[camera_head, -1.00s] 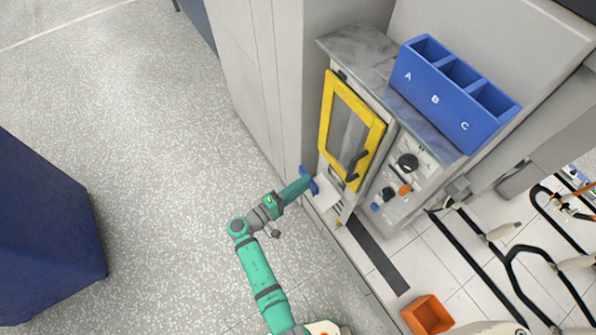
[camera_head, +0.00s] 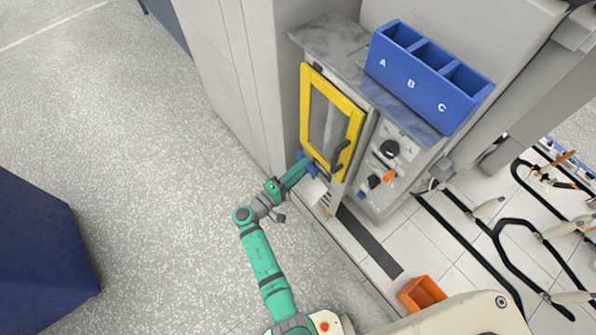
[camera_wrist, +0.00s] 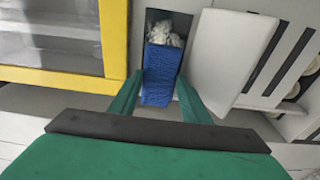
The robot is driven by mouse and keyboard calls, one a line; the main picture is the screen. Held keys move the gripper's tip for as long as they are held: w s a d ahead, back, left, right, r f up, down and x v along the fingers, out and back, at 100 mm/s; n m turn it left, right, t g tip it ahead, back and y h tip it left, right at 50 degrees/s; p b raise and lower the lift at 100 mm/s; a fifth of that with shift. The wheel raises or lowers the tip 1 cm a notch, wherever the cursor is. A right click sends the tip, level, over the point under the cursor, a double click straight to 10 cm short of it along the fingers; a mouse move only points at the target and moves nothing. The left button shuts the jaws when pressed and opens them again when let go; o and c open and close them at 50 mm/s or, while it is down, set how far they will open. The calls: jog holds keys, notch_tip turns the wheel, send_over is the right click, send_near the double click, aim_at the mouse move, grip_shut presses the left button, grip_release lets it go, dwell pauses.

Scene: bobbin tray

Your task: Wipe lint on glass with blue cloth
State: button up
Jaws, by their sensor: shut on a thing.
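A yellow-framed door (camera_head: 345,106) with a glass pane (camera_head: 329,122) is on the front of the grey cabinet; its lower part also fills the left of the wrist view (camera_wrist: 116,40). My gripper (camera_wrist: 160,90) is shut on the blue cloth (camera_wrist: 163,68), which stands out between its green fingers. The cloth is in front of a dark opening beside the door, apart from the glass. White fluffy stuff (camera_wrist: 165,33) shows in that opening behind the cloth. I cannot make out lint on the glass. In the head view my gripper (camera_head: 303,168) is at the door's lower edge.
A white flap (camera_wrist: 230,50) stands right beside the opening. A black door handle (camera_head: 340,155), knobs (camera_head: 389,148) and a blue bin marked A, B, C (camera_head: 415,83) are to the right. An orange box (camera_head: 421,293) is on the floor.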

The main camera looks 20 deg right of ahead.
aim_at(310, 174)
jog(key=shift+x, duration=0.95)
dwell(0.7)
jog(key=shift+s+d, duration=0.1)
jog(key=shift+s, duration=0.1)
jog(key=shift+s+d, duration=0.2)
jog(key=shift+s, duration=0.5)
jog(key=shift+s+d, duration=0.2)
jog(key=shift+s, duration=0.55)
jog(key=shift+s+d, duration=0.4)
jog(key=shift+s, duration=0.35)
jog(key=shift+s+d, duration=0.35)
jog(key=shift+s, duration=0.45)
jog(key=shift+s+d, duration=0.25)
jog(key=shift+s, duration=0.5)
jog(key=shift+s+d, duration=0.2)
jog(key=shift+s, duration=0.55)
jog(key=shift+w, duration=0.1)
